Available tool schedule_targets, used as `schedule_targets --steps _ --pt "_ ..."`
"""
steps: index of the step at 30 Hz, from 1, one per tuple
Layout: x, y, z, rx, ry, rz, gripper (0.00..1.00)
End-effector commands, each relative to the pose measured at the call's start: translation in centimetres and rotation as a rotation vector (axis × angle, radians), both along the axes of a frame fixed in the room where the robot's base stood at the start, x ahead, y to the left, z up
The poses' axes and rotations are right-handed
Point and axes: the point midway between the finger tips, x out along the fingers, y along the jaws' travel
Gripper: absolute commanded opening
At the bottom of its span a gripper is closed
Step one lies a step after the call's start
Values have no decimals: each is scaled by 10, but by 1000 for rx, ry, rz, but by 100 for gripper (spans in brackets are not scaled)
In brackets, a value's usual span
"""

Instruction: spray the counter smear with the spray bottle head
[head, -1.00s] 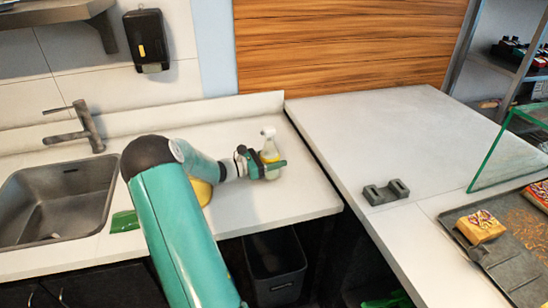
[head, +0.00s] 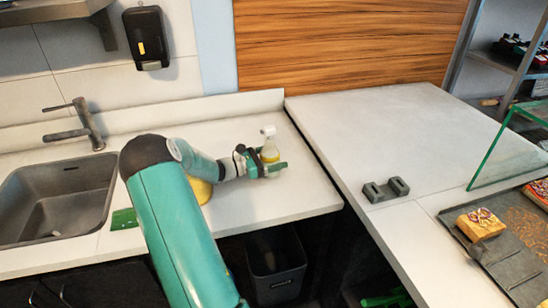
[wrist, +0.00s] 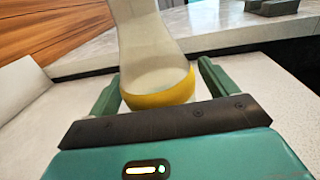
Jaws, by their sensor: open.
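The spray bottle (head: 269,153), pale and translucent with a yellow band low on it and a white head, stands upright on the white counter left of the gap. It fills the upper middle of the wrist view (wrist: 152,48), its top cut off. My gripper (head: 277,168) is at the bottle's lower part. In the wrist view my two green fingers (wrist: 160,88) are spread, one on each side of the bottle, with space visible beside it. Whether either finger touches it I cannot tell. I cannot make out a smear on the counter.
A sink (head: 55,200) with a tap is at the left, a green item (head: 124,219) beside it. A yellow object (head: 201,190) is partly hidden by my arm. A grey holder (head: 386,190) stands on the right counter (head: 400,130). A tray (head: 500,262) and glass panel are further right.

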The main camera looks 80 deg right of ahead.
Motion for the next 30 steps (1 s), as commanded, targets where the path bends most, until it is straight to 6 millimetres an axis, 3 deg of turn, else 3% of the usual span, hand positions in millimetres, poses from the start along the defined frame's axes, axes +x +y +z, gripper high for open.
schedule_targets --steps 18,24,30 --pt "94 71 0 -1 0 4 85" --pt "106 81 0 -1 2 1 85" --pt "107 82 0 -1 1 0 85"
